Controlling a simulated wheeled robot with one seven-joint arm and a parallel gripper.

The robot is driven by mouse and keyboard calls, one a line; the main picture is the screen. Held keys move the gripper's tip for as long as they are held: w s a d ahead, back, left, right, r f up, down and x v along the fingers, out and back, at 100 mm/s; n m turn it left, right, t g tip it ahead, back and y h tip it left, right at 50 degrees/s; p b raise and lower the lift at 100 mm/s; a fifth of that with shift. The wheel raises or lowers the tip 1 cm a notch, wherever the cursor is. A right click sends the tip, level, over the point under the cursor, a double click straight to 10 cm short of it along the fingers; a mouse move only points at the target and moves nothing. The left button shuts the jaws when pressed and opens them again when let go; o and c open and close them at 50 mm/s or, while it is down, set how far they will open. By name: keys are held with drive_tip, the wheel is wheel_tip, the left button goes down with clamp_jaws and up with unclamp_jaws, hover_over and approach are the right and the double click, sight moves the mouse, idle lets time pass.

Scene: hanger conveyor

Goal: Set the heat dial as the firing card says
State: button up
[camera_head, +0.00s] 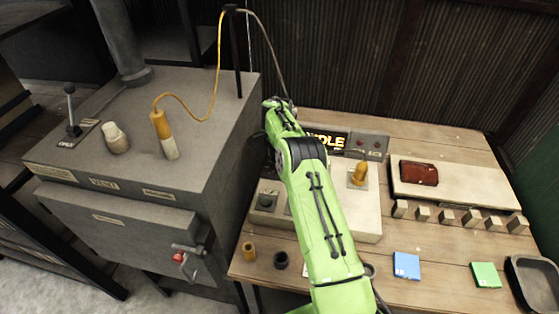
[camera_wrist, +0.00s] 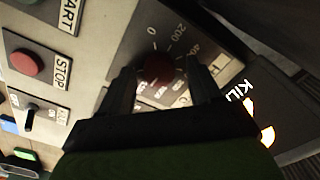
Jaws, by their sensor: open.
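The heat dial shows in the wrist view as a dark reddish round knob (camera_wrist: 158,69) on a dark plate, with a scale marked 0, 200 and 400 around it. Its pointer position is too dark to read. My gripper (camera_wrist: 160,78) is open, with one finger on each side of the knob; whether they touch it I cannot tell. In the head view my arm hides the dial and the gripper's fingers. I cannot make out a readable firing card in either view.
Beside the dial are a red STOP button (camera_wrist: 26,62), a switch (camera_wrist: 33,108) and a lit display (camera_head: 326,139). The grey kiln (camera_head: 225,130) stands close on the left. A blue square (camera_head: 407,265) and a green square (camera_head: 486,275) lie on the table's front.

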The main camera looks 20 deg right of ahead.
wheel_tip(320, 180, up, 16)
drive_tip(key=p, duration=0.4)
drive_tip(key=shift+f, duration=0.15)
drive_tip(key=s+a+r+n+t, duration=0.1)
drive_tip(key=s+a+r+n, duration=0.25)
drive_tip(key=s+r, duration=0.45)
drive_tip(key=s+a+r+n+t, duration=0.2)
drive_tip(key=s+r+n, duration=0.3)
drive_tip(key=r, duration=0.6)
drive_tip(key=s+a+f+n+t, duration=0.1)
drive_tip(key=s+a+f+n, duration=0.1)
drive_tip(key=s, duration=0.6)
drive_tip(key=s+a+f+n, duration=0.1)
drive_tip(key=s+a+n, duration=0.1)
drive_tip(key=s, duration=0.7)
drive_tip(key=s+a+f+n+t, duration=0.1)
drive_tip(key=s+n, duration=0.3)
drive_tip(key=s, duration=0.4)
drive_tip(key=shift+s+a+f+t, duration=0.3)
drive_tip(key=shift+a+f, duration=0.15)
drive_tip(key=shift+f, duration=0.35)
